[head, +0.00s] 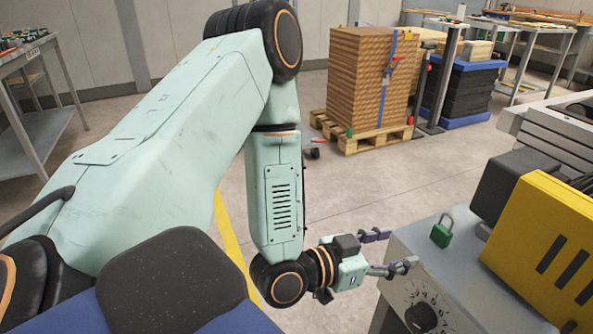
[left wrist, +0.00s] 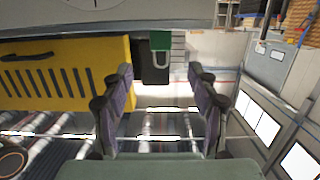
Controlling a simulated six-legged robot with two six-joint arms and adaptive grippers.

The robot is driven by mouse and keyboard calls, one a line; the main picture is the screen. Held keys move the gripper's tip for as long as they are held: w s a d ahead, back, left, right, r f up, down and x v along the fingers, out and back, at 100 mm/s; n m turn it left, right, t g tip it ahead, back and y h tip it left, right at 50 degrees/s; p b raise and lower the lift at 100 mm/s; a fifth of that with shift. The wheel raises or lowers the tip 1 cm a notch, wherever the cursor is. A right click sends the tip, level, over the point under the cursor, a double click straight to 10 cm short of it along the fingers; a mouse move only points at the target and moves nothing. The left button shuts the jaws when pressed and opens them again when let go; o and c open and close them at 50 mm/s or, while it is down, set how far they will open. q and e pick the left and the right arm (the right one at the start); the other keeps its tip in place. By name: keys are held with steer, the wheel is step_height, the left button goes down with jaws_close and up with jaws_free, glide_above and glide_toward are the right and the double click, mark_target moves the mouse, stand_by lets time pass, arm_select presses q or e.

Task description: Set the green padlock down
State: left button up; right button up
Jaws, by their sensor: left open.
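The green padlock (head: 441,236) stands upright, shackle up, on the top of the grey machine cabinet (head: 408,232), near its far left corner. My left gripper (head: 398,250) is open and empty just left of the cabinet, its fingers pointing towards the padlock with a gap between. In the left wrist view the padlock (left wrist: 160,41) appears upside down, beyond the open fingers of my left gripper (left wrist: 160,75) and roughly centred between them. My right gripper is not in view.
A yellow slotted housing (head: 545,250) and a dark box (head: 510,180) stand right of the padlock. A dial (head: 421,316) is on the cabinet's front. A strapped stack of brown sheets (head: 365,80) stands on a pallet behind. The floor between is clear.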

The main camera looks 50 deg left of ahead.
arm_select(q)
steer(key=s+f+g+y, duration=0.2)
steer(key=s+f+g, duration=0.25)
steer(key=f, duration=0.45)
steer(key=s+a+f+n+g+y, duration=0.1)
steer(key=s+f+g, duration=0.4)
steer(key=s, duration=0.6)
steer(key=s+a+f+n+g+y, duration=0.1)
steer(key=s+f+n+g+y, duration=0.1)
steer(key=s+f+g, duration=0.3)
steer(key=s+f+n, duration=0.1)
steer(key=s+f, duration=0.2)
steer(key=s, duration=0.3)
steer(key=shift+s+a+y, duration=0.3)
steer(key=shift+a+y, duration=0.05)
steer(key=shift+y, duration=0.05)
steer(key=shift+w+f+g, duration=0.1)
steer(key=shift+g, duration=0.15)
